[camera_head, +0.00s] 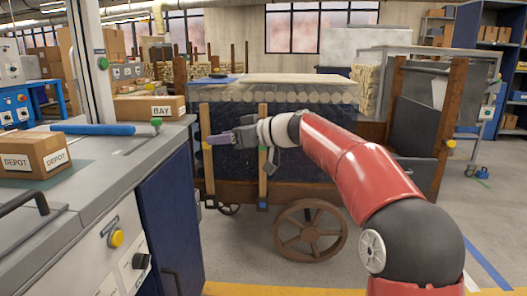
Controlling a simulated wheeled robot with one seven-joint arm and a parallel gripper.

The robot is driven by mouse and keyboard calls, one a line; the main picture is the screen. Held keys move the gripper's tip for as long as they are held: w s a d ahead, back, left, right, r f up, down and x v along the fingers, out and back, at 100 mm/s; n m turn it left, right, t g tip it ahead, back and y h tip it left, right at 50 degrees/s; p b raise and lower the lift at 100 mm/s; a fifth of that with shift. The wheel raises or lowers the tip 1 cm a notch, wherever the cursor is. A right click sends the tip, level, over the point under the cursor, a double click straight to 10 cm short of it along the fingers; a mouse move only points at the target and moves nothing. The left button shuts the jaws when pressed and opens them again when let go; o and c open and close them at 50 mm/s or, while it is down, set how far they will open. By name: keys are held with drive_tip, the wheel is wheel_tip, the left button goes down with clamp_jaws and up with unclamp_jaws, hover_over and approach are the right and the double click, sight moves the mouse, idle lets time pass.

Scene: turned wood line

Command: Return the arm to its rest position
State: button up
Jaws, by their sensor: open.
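My red arm reaches in from the lower right and stretches toward the middle left of the head view. My gripper (222,138) is at its end, in front of the side of a wooden cart, to the right of the counter. It points left and is open. I see nothing between its fingers, though they are small in the view.
A grey counter (120,165) stands at left, with boxes marked DEPOT (35,155) and BAY (150,108) and a blue cylinder (93,129). The cart's wheel (310,230) is below my arm. Grey floor (240,255) is clear in front of the cart.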

drive_tip(key=s+d+f+m+h+p, duration=0.1)
drive_tip(key=s+d+f+m+h, duration=0.3)
drive_tip(key=s+d, duration=0.4)
drive_tip(key=s+d+f+m+h+p, duration=0.2)
drive_tip(key=s+d+f+m+h, duration=0.2)
drive_tip(key=s, duration=1.3)
drive_tip(key=s+d+f+m+h+p, duration=0.2)
drive_tip(key=s+d+f+m+h, duration=0.2)
drive_tip(key=s+d+f, duration=0.5)
drive_tip(key=s+d+h, duration=0.2)
drive_tip(key=s+d, duration=0.1)
drive_tip(key=d, duration=0.1)
drive_tip(key=shift+s+m+h, duration=0.2)
drive_tip(key=shift+m+h, duration=0.1)
